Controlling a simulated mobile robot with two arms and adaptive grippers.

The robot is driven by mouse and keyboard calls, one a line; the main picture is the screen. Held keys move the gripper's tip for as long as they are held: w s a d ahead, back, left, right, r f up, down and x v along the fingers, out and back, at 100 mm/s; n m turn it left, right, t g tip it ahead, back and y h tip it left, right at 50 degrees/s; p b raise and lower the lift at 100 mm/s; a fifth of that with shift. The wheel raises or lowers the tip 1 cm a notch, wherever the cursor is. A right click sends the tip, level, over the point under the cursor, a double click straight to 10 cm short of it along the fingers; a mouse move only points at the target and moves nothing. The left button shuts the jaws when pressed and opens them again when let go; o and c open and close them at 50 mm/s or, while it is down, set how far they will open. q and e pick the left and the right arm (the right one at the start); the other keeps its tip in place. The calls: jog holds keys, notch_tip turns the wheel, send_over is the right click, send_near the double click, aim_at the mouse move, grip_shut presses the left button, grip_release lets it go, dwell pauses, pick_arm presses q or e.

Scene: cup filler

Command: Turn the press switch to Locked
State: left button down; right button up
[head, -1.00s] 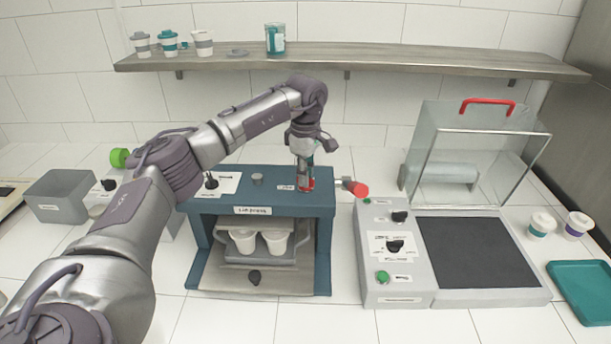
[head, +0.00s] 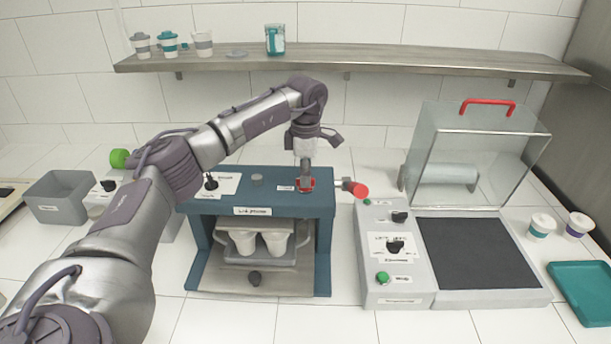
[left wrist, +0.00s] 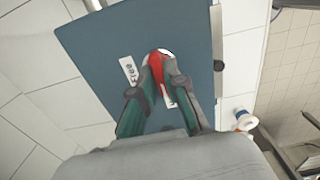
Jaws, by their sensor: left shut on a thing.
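The blue lid press (head: 225,196) stands mid-counter, with two white cups in its bay. Its red switch (head: 307,189) sits on the right of its top. My left gripper (head: 306,183) points down from above and is shut on the switch. In the left wrist view, the red switch (left wrist: 157,64) shows between the two teal fingers of the gripper (left wrist: 158,78). A white label reading "Free" (left wrist: 128,70) lies to the left of the switch. A second label (left wrist: 167,98) shows partly between the fingers; its words are hidden. My right gripper is out of view.
A grey control box (head: 380,285) and a machine with a raised clear cover (head: 500,140) stand to the right. A shelf (head: 380,58) with cups runs along the wall behind my arm.

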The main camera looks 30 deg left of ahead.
pick_arm(q)
jog(key=shift+r, duration=0.1)
jog(key=c, duration=1.2)
grip_release()
notch_tip(320, 180, up, 12)
